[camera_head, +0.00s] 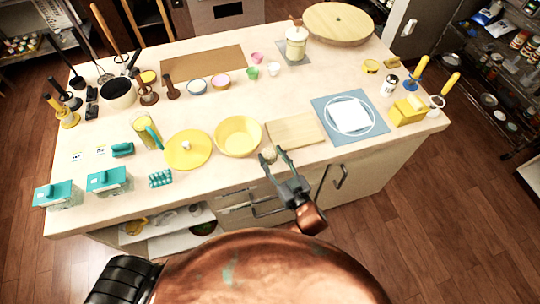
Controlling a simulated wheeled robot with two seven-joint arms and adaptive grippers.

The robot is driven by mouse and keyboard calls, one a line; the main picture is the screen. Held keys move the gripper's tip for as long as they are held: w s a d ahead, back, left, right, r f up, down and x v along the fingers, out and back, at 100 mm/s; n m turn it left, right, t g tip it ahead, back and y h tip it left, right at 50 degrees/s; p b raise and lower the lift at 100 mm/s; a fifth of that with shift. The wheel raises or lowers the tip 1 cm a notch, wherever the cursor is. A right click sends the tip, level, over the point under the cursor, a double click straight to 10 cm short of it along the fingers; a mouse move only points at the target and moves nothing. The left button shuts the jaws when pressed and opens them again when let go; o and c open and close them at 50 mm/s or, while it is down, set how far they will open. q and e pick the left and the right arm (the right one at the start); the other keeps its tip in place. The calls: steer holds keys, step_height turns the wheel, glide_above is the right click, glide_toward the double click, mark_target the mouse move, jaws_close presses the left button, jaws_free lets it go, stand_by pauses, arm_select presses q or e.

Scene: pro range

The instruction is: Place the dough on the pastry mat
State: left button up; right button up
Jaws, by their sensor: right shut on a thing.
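The dough (268,155) is a small beige lump at the front edge of the table, partly hidden by my fingers. My right gripper (272,156) is shut on it, just in front of the wooden board. The pastry mat (376,127) looks like the blue-grey square with a white ring, lying flat to the right of the gripper. A white square sheet (349,116) lies on its middle. My left gripper is not in view.
A wooden board (295,130) lies between the gripper and the mat. A yellow block (407,111) and yellow-handled tools (446,88) stand right of the mat.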

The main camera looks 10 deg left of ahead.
steer(key=shift+w+a+f, duration=0.65)
steer(key=shift+w+f, duration=0.05)
steer(key=shift+f, duration=0.15)
steer(key=shift+s+d, duration=0.1)
steer(key=o, duration=1.2)
steer(key=shift+f, duration=0.1)
steer(key=shift+o, duration=0.2)
steer(key=shift+r, duration=0.2)
steer(key=v, duration=1.2)
